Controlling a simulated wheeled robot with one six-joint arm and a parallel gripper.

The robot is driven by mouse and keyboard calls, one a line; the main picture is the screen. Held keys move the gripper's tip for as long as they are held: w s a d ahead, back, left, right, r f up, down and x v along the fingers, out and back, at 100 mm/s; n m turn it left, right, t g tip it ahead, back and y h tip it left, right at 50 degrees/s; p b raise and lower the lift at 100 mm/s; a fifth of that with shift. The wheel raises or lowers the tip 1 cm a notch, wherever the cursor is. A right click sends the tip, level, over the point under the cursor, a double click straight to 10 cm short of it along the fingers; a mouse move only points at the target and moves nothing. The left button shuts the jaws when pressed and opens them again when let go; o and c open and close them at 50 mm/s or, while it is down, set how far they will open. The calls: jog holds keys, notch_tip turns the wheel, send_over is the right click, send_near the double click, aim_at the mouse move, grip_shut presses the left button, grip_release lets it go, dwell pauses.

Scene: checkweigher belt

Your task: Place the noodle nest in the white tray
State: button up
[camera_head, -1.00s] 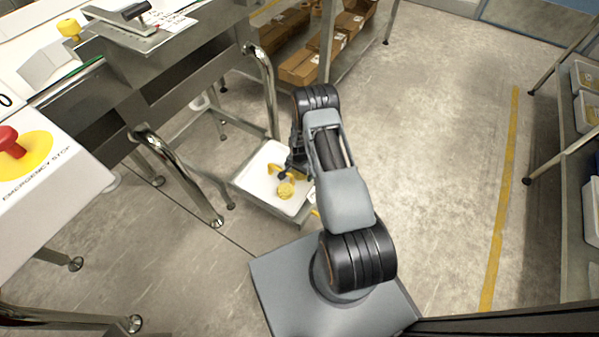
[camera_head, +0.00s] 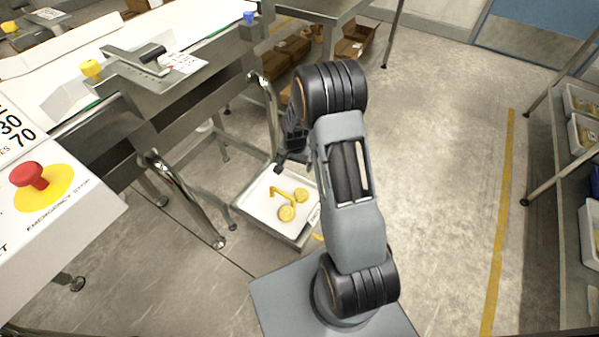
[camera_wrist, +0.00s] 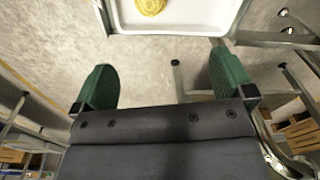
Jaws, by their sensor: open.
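The white tray (camera_head: 262,212) stands on a low shelf below the metal frame. Two round yellow noodle nests lie inside it: one nearer the front (camera_head: 286,213) and one to the right (camera_head: 300,195). A bent yellow piece (camera_head: 279,191) lies beside them. The wrist view shows the tray rim (camera_wrist: 175,28) at the top, with one yellow nest (camera_wrist: 151,6) inside it, cut off by the edge. My gripper (camera_wrist: 163,80) is open, with nothing between its green fingers. In the head view my gripper (camera_head: 284,162) is above the tray's back edge, clear of the nests.
A steel belt machine with a red emergency stop button (camera_head: 28,175) is at the left. Cardboard boxes (camera_head: 352,40) sit on a shelf at the back. A rack with bins (camera_head: 583,135) stands at the right. The floor (camera_head: 440,170) between is clear.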

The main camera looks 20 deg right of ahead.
jog(key=s+a+r+n+t, duration=0.1)
jog(key=s+a+r+n, duration=0.15)
jog(key=r, duration=0.45)
jog(key=s+a+r+n, duration=0.15)
jog(key=s+r, duration=0.25)
jog(key=r, duration=0.4)
jog(key=s+a+r+n, duration=0.1)
jog(key=s+r+n, duration=0.1)
jog(key=s, duration=0.4)
jog(key=s+a+r+n+t, duration=0.1)
jog(key=s+a+r+n, duration=0.1)
jog(key=s+r, duration=0.3)
jog(key=shift+s+a+r+n, duration=0.15)
jog(key=shift+s+r+n, duration=0.2)
jog(key=shift+s, duration=0.7)
